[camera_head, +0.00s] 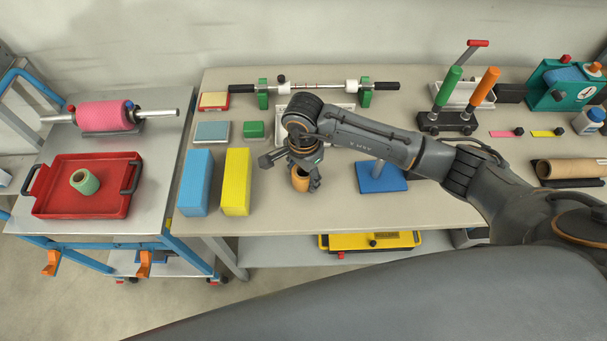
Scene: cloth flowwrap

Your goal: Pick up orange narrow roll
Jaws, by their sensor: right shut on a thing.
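The orange narrow roll (300,182) is upright between the fingers of my right gripper (302,184), near the front middle of the beige table. The gripper points down and is shut on the roll, hiding its upper part and sides. I cannot tell whether the roll touches the table. My right arm reaches in from the right. My left gripper is not in view.
A yellow block (236,182) and a blue block (196,183) stand left of the roll; a blue stand (381,178) is right. A red tray (115,200) with a green roll (84,182) sits on the left cart. The table's front edge is close.

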